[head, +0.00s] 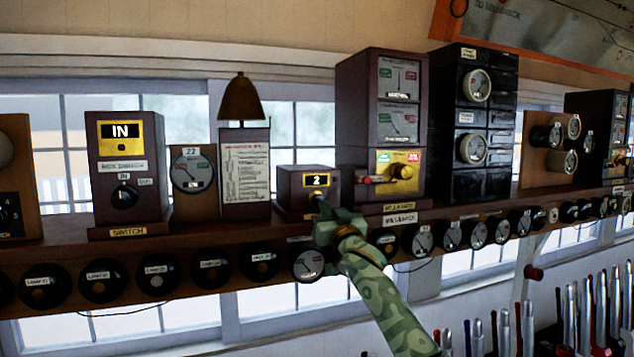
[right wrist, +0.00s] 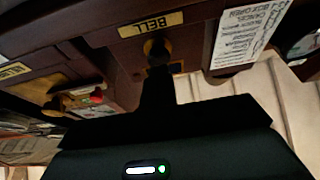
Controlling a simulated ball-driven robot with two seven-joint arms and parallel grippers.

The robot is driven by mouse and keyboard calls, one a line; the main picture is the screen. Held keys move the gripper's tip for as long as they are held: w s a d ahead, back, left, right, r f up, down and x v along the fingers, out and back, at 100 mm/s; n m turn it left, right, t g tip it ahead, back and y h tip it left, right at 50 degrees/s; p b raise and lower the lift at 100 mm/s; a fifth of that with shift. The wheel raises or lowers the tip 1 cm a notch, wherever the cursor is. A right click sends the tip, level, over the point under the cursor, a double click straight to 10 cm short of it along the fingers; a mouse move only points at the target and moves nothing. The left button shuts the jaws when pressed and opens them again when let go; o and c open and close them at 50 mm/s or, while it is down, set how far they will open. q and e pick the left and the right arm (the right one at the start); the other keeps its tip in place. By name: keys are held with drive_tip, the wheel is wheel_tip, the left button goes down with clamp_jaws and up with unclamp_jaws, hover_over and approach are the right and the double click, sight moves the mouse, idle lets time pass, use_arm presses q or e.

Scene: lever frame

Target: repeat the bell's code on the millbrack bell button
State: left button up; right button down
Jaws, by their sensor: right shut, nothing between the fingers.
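The small dark wooden bell box (head: 293,182) stands on the shelf, with a lit window (head: 317,180) reading 2. In the right wrist view, upside down, its yellow plate reads BELL (right wrist: 151,24). A round brass button (right wrist: 157,46) is beside that plate. My right gripper (head: 319,201) is shut and empty, its tips at the front of the box, over the button. In the right wrist view the dark fingers (right wrist: 157,72) reach the button; I cannot tell whether they press it. The brass bell (head: 240,98) hangs above a printed card (head: 246,173). My left gripper is not in view.
A tall block instrument (head: 350,120) with dials and a red-handled switch stands right of the bell box. The switch box (head: 124,165) reading IN stands left. Round lamps and gauges line the shelf front (head: 190,240). Levers (head: 570,315) stand at lower right.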

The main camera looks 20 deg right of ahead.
drive_tip(key=shift+w, duration=0.1)
drive_tip(key=shift+p, duration=0.35)
idle(0.6)
drive_tip(key=shift+p, duration=0.4)
idle(0.7)
